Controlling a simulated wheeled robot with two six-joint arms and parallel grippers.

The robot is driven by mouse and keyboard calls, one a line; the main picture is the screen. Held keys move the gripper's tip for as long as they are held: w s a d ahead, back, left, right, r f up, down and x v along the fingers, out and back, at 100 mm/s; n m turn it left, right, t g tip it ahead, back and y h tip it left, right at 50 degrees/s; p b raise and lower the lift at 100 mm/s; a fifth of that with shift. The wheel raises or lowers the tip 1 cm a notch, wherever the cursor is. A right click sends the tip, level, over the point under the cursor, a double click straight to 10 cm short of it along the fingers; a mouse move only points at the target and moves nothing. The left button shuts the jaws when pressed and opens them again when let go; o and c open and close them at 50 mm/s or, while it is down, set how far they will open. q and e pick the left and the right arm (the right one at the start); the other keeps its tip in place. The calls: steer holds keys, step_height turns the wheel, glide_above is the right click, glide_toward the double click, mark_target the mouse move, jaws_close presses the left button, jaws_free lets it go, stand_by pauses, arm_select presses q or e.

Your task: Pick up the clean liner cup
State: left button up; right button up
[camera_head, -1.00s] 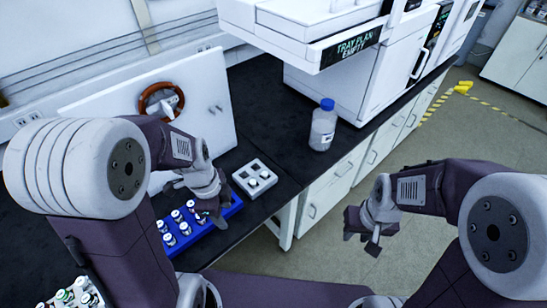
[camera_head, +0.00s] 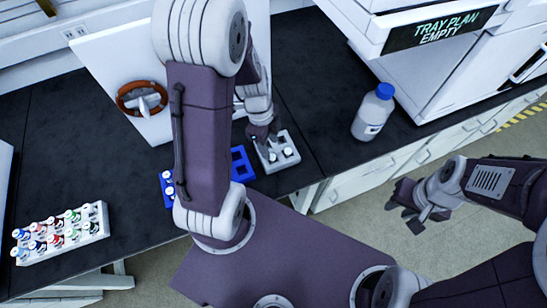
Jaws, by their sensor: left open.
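A small light grey holder (camera_head: 262,161) with square wells stands on the dark bench. Small white cups sit in it, one at the right (camera_head: 289,152) and one at the left (camera_head: 272,157). I cannot tell from their looks which is the clean liner cup. My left gripper (camera_head: 263,138) points down, open, just over the holder's back left part, and hides some of it. My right gripper (camera_head: 408,212) hangs over the floor at the right, fingers apart and empty. A blue rack (camera_head: 242,164) left of the holder is mostly hidden by my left arm.
A clear bottle with a blue cap (camera_head: 373,112) stands right of the holder. A white rack of capped vials (camera_head: 98,232) is at the left. A white board with a brown ring (camera_head: 142,98) stands behind. A white machine reading "TRAY PLAN EMPTY" (camera_head: 440,28) is at the back right.

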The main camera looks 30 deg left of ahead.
mark_target(272, 155)
arm_select(q)
steer(key=f, duration=0.3)
steer(key=f+b, duration=0.1)
steer(key=shift+s+d+f, duration=0.15)
steer(key=shift+d+f, duration=0.1)
steer(key=shift+d, duration=0.1)
steer(key=shift+w+f, duration=0.2)
steer(key=shift+f, duration=0.15)
steer(key=shift+s+r, duration=0.1)
jaws_close()
